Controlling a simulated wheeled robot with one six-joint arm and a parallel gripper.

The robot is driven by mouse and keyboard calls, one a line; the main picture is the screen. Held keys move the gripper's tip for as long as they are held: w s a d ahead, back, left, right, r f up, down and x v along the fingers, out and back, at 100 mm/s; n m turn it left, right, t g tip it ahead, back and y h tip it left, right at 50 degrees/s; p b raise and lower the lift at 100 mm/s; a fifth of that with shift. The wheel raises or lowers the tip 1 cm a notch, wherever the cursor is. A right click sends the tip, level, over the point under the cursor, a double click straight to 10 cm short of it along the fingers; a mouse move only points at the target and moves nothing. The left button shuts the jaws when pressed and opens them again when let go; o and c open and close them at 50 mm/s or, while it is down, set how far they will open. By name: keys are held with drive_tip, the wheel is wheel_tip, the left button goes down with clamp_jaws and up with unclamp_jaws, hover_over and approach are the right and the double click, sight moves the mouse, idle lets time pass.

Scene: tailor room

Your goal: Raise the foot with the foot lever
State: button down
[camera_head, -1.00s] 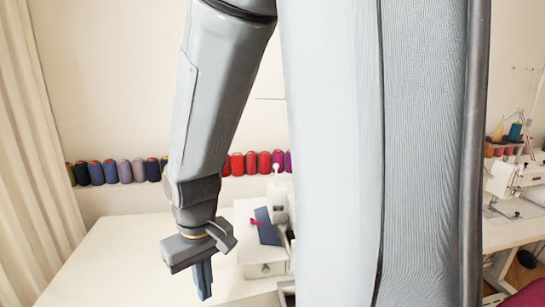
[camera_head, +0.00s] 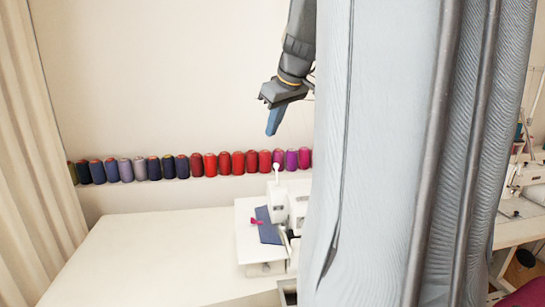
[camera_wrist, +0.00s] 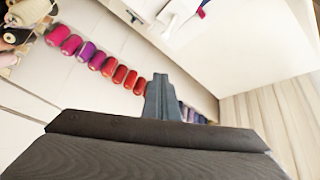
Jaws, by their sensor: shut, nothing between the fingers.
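A white sewing machine (camera_head: 278,204) stands on the white table, its right part hidden behind my own arm in the head view. A blue cloth with a pink piece (camera_head: 268,227) lies at its front. The foot and the foot lever are too small or hidden to make out. My gripper (camera_head: 273,122) is shut and empty, in the air above and behind the machine, in front of the wall. In the wrist view my gripper's fingers (camera_wrist: 160,98) are together, and part of the white machine (camera_wrist: 170,14) shows at the top edge.
A row of thread spools (camera_head: 210,164) runs along the wall behind the table. The left part of the white table (camera_head: 150,250) is bare. A curtain (camera_head: 35,160) hangs at the left. Another sewing station (camera_head: 520,212) stands at the right.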

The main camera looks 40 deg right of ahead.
drive_tip(key=shift+f, duration=0.1)
drive_tip(key=p, duration=0.3)
hover_over(277, 174)
drive_tip(key=w, duration=0.3)
wheel_tip(277, 174, down, 9)
drive_tip(key=shift+d+r, duration=0.1)
drive_tip(key=shift+d, duration=0.05)
drive_tip(key=shift+s+f, duration=0.2)
drive_tip(key=shift+s, duration=0.25)
